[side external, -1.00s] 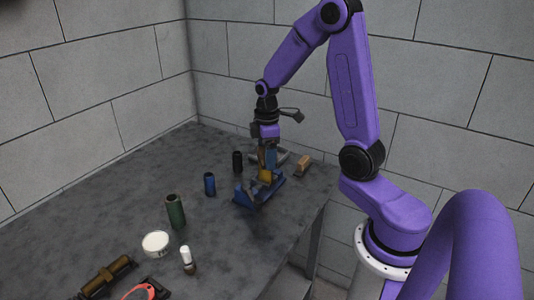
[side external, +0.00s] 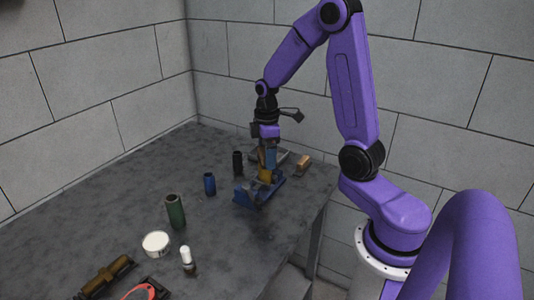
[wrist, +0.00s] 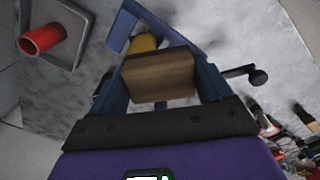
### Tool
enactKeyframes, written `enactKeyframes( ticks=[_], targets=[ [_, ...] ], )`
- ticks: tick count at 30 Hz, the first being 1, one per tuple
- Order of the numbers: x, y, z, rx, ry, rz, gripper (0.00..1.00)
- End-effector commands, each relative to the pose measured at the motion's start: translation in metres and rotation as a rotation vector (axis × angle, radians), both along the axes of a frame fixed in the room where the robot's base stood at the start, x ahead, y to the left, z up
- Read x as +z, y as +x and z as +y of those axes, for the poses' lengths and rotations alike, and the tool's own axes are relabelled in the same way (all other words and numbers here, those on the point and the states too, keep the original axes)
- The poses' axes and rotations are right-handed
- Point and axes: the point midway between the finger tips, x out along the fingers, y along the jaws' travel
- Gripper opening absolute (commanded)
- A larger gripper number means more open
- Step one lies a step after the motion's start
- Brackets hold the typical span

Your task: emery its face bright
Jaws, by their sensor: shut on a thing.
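My gripper (side external: 268,158) points down over the blue vise (side external: 250,193) at the far right end of the bench. In the wrist view its two blue fingers are shut on a brown block (wrist: 158,76). A yellow, brass-like round part (wrist: 142,43) shows just beyond the block, at the blue vise (wrist: 122,30); it also shows under my gripper in the side view (side external: 266,176). The block hides much of this part. I cannot tell whether block and part touch, and the face of the part is not clearly visible.
A blue cylinder (side external: 209,184), a black cylinder (side external: 238,163) and a green cylinder (side external: 175,211) stand left of the vise. A tan block (side external: 303,163) lies to its right. A white round tin (side external: 155,243) and a small white-capped bottle (side external: 187,260) stand nearer.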

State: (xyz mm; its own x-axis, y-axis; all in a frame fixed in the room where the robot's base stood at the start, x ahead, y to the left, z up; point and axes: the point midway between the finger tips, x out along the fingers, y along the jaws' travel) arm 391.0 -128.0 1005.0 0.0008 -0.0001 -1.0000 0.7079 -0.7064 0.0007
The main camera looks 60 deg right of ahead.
Motion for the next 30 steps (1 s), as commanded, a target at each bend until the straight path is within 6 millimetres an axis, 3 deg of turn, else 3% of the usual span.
enactKeyframes(
  ticks=[30],
  targets=[
    [0.000, 0.028, -0.028, -0.002, -0.001, -0.002, 0.54]
  ],
)
